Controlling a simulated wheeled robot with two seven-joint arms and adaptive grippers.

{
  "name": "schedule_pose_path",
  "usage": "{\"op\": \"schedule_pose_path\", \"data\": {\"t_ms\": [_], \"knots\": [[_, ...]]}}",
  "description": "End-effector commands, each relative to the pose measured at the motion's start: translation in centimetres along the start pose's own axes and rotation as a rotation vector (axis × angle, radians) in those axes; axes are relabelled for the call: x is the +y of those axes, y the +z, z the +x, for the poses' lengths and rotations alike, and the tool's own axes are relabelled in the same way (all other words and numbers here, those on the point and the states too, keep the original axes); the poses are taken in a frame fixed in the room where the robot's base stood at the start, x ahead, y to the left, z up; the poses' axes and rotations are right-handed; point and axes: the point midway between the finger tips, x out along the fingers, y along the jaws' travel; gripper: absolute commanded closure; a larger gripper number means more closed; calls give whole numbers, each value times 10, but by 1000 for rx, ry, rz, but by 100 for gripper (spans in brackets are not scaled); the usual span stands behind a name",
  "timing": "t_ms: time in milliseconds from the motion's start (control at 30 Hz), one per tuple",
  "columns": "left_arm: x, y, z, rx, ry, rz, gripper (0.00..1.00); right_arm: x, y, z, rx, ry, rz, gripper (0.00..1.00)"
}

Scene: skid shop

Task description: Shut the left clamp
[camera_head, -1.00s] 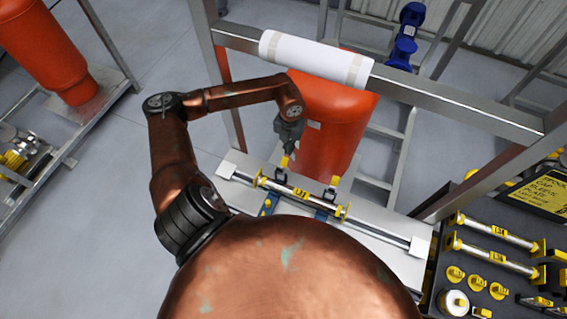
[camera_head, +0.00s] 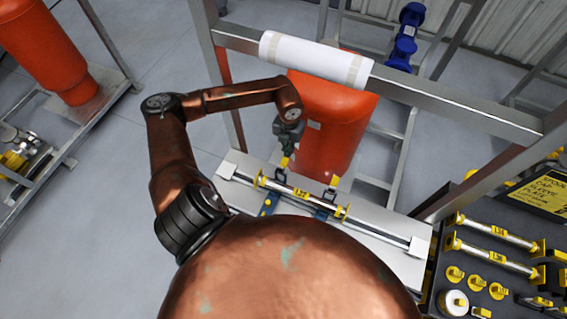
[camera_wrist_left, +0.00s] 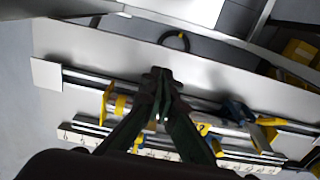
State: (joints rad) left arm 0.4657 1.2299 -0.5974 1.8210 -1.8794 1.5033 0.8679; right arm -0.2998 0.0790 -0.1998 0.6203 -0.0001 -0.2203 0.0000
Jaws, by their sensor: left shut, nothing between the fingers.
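My left gripper (camera_head: 287,146) is over the fixture, its fingertips close to the yellow handle tip of the left clamp (camera_head: 284,162). The handle stands up from the bar; I cannot tell whether the fingers touch it. In the left wrist view the gripper (camera_wrist_left: 160,85) is shut with nothing between the fingers, and it covers much of the left clamp. The right clamp (camera_head: 332,182) also has a raised yellow tip. A silver spool (camera_head: 303,193) with yellow end flanges and a yellow label lies along the fixture. My right gripper is not in view.
The pale fixture plate (camera_head: 385,232) has a rail along it. A metal frame post and crossbar (camera_head: 460,102) with a white roll (camera_head: 315,60) stand behind. An orange cylinder (camera_head: 330,120) is just beyond the gripper. A dark parts tray (camera_head: 480,262) is at right.

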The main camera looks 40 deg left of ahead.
Motion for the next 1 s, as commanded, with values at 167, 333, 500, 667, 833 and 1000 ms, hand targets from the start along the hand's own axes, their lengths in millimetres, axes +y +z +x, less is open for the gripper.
{"op": "schedule_pose_path", "data": {"t_ms": [167,333,500,667,833,1000], "knots": [[0,-10,0,1,1,0,100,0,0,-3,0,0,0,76],[0,-19,0,5,1,1,100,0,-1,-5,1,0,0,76],[0,-22,1,6,1,1,100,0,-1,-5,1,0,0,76],[0,-22,1,4,0,0,100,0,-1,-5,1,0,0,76],[0,-22,0,3,0,0,100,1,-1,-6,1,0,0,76],[0,-28,0,2,1,-1,100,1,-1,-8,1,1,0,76]]}}
